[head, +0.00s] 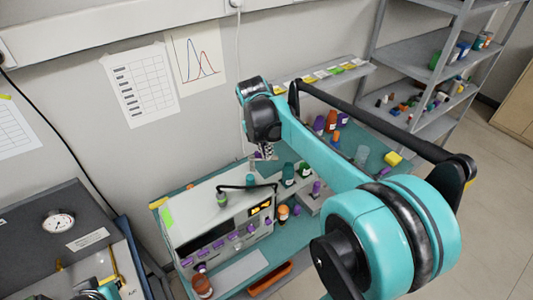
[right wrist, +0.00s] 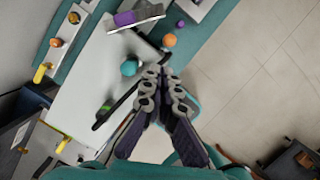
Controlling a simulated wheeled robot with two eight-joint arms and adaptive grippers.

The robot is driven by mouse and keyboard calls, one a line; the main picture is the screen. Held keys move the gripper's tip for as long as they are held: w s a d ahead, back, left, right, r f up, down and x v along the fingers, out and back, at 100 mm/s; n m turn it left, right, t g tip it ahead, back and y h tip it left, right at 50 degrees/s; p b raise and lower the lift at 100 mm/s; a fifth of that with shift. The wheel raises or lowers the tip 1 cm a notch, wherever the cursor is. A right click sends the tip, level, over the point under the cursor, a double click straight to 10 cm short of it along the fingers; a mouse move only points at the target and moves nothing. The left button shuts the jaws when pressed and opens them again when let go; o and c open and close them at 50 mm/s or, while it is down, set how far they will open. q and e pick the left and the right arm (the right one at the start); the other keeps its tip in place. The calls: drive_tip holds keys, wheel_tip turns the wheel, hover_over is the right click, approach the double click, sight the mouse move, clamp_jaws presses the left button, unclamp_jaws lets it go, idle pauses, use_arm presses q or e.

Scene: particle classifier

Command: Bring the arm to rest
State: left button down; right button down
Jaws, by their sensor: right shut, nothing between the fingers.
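My right arm (head: 330,165) reaches across the head view from the lower right, with its elbow large in front. My right gripper (head: 265,152) hangs at the far end of it, above the back of the bench by the wall, small in this view. In the right wrist view, my right gripper (right wrist: 165,78) has its fingertips together with nothing between them. It is over the white instrument's edge, close to a teal-capped vial (right wrist: 130,67); I cannot tell the height gap.
The white classifier (head: 215,225) stands on the teal bench (head: 290,235) below the gripper, with vials around it. A grey shelf unit (head: 420,65) is at the right. A dark case with a gauge (head: 58,222) is at the left. Open floor (right wrist: 250,70) lies beside the bench.

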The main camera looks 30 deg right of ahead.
drive_tip(key=shift+s+d, duration=0.1)
drive_tip(key=shift+s, duration=0.05)
drive_tip(key=s+a+f+m+t+b, duration=0.2)
drive_tip(key=s+a+f+m+b, duration=0.2)
drive_tip(key=f+m+b, duration=0.3)
drive_tip(key=s+a+f+m+t+y+b, duration=0.1)
drive_tip(key=s+a+f+m+t+b, duration=0.1)
drive_tip(key=s+a+f+m+b, duration=0.3)
drive_tip(key=s+a+f+m+t+y+b, duration=0.1)
drive_tip(key=s+a+f+m+b, duration=0.3)
drive_tip(key=s+f+m+b, duration=0.3)
wheel_tip(320, 180, down, 6)
drive_tip(key=m+b, duration=0.2)
drive_tip(key=m, duration=0.3)
drive_tip(key=shift+a+f+t, duration=0.2)
drive_tip(key=shift+a+t, duration=0.15)
drive_tip(key=shift+t, duration=0.05)
